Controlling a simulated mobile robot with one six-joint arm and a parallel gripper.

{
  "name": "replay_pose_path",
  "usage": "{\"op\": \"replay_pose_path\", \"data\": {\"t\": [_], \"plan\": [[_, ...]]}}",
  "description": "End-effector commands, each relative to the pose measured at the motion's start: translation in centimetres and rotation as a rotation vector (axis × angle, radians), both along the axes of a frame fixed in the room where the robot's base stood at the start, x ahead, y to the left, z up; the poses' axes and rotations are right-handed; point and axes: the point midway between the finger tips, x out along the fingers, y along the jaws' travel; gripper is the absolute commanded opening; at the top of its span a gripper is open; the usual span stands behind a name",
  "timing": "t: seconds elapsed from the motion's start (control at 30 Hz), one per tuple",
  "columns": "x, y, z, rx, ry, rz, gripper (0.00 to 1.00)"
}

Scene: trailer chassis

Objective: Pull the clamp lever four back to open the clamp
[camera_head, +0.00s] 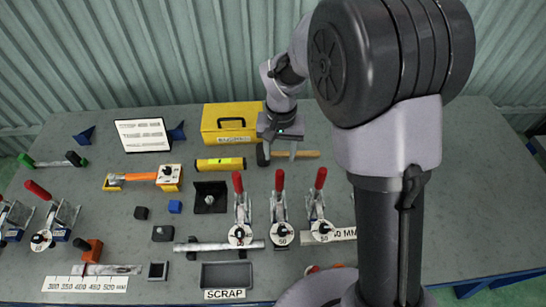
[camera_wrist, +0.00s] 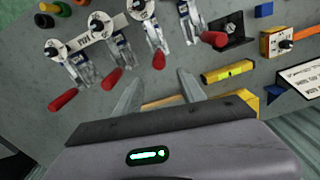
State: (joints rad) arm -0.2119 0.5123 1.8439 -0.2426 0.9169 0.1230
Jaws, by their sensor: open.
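Several toggle clamps with red-gripped levers stand in a row. I cannot read which clamp is number four. My gripper (camera_head: 280,153) is open and empty behind the row. In the wrist view the open fingers (camera_wrist: 160,78) point at one red lever grip (camera_wrist: 158,60), apart from it.
A yellow box (camera_head: 222,136), a yellow level (camera_head: 220,164) and a wooden-handled hammer (camera_head: 306,154) lie close around my gripper. A black bracket (camera_head: 209,197) stands left of the clamps. More clamps (camera_head: 42,238) are at the far left. The bench's right side (camera_head: 475,190) is clear.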

Motion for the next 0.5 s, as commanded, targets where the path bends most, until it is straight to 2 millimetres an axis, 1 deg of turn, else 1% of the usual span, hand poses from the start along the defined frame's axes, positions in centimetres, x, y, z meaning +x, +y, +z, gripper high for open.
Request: {"op": "replay_pose_path", "data": {"t": [0.03,0.2,0.4,0.5], "plan": [[-0.1,0.0,-1.7,0.000,0.004,-0.001,0.48],[-0.1,0.0,-6.5,0.000,0.004,-0.001,0.48],[-0.1,0.0,-11.4,0.000,0.003,-0.002,0.48],[-0.1,0.0,-13.3,0.000,0.002,0.000,0.48]]}}
